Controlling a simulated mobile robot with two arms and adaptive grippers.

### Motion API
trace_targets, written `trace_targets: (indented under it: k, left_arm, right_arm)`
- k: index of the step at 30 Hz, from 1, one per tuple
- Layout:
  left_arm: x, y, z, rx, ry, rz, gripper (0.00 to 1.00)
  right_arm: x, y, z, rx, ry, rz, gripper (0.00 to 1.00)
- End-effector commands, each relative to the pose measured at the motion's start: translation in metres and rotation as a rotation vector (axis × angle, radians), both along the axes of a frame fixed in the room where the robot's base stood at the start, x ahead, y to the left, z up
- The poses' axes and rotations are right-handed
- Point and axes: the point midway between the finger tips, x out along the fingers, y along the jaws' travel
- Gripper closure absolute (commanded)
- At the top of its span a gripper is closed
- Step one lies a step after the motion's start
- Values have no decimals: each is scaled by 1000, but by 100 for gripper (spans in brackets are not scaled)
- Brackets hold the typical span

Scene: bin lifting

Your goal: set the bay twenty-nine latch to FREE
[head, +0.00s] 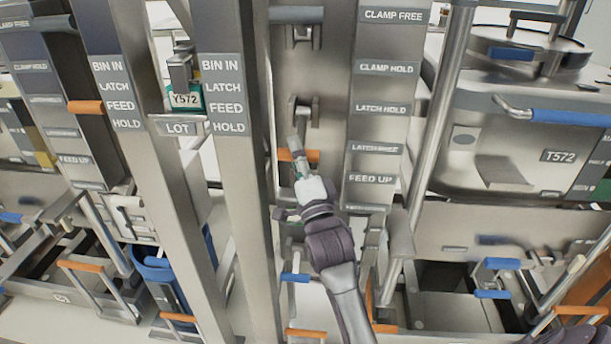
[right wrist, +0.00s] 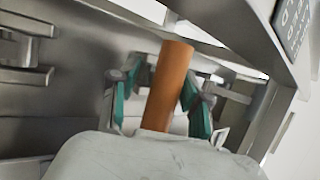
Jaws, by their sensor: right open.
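An orange latch handle (head: 298,155) sits in the slot of the middle column, about level with the blurred plate (head: 375,148) that seems to read LATCH FREE. My right gripper (head: 299,172) is right at this handle in the head view. In the right wrist view the orange handle (right wrist: 169,85) stands between the two teal fingertips of the right gripper (right wrist: 158,96). The fingers are open, with the handle between them; whether either touches it I cannot tell. My left gripper is in neither view. No bay number twenty-nine is readable.
Plates reading LATCH HOLD (head: 381,108) and FEED UP (head: 371,179) sit above and below on the same column. An upright post (head: 240,180) stands close on the left. A second orange handle (head: 86,107) is at the far left.

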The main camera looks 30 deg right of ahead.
Motion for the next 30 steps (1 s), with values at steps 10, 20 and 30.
trace_targets:
  k: [10,20,30]
  left_arm:
    - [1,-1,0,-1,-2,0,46]
    - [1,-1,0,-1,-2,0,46]
    - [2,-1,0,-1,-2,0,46]
  right_arm:
    - [-66,10,-33,2,6,-1,53]
    - [-91,13,-43,1,0,-2,53]
    - [-91,13,-43,1,0,-2,53]
